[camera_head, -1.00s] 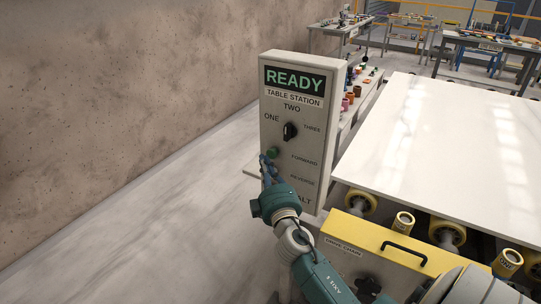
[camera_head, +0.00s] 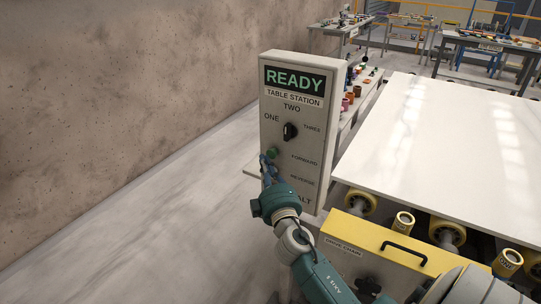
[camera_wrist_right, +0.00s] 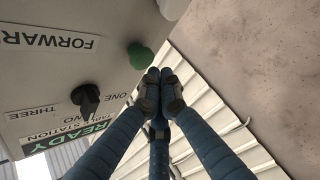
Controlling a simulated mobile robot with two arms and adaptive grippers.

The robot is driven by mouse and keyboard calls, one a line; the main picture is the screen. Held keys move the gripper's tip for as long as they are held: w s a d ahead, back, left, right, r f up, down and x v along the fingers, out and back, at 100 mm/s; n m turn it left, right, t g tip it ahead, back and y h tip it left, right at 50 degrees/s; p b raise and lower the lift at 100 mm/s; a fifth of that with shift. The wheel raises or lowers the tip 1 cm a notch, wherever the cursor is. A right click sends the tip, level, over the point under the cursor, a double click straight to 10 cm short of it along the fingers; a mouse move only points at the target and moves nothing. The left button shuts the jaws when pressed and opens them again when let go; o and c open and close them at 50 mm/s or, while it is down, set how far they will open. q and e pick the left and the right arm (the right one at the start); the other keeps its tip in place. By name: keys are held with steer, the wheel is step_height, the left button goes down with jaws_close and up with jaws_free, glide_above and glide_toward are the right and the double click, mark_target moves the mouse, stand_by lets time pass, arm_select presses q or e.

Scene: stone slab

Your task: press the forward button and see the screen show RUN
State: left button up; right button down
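The control box (camera_head: 290,175) stands upright and its screen (camera_head: 294,80) reads READY in green. The green forward button (camera_head: 272,152) is on its left side, beside the word FORWARD. The black selector knob (camera_head: 290,131) is above it. My right gripper (camera_head: 265,160) is just below the green button, its blue fingers in front of the box. In the right wrist view the fingertips (camera_wrist_right: 159,76) are together and empty, close to the green button (camera_wrist_right: 140,56); I cannot tell whether they touch it. The gripper hides the lower buttons. My left gripper is not in view.
A white stone slab (camera_head: 450,145) lies on yellow rollers (camera_head: 361,201) to the right. A yellow drive-chain cover (camera_head: 400,245) with a black handle is in front. A brown wall (camera_head: 120,100) is at the left. Workbenches (camera_head: 490,45) stand at the back.

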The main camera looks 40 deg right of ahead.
steer(key=shift+w+d, duration=0.15)
steer(key=shift+d, duration=0.2)
steer(key=shift+w+d, duration=0.2)
steer(key=shift+d, duration=0.3)
stand_by(0.9)
steer(key=shift+s+a, duration=0.2)
steer(key=shift+a, duration=0.25)
steer(key=shift+s+a, duration=0.2)
steer(key=shift+a, duration=0.25)
steer(key=shift+s+a+b, duration=0.15)
steer(key=shift+s+a, duration=0.15)
steer(key=shift+a, duration=0.45)
steer(key=shift+s+a+b, duration=0.2)
steer(key=shift+s+a, duration=0.15)
steer(key=shift+a, duration=0.45)
steer(key=shift+s+a+b, duration=0.15)
steer(key=shift+s+a, duration=0.15)
steer(key=shift+a, duration=0.45)
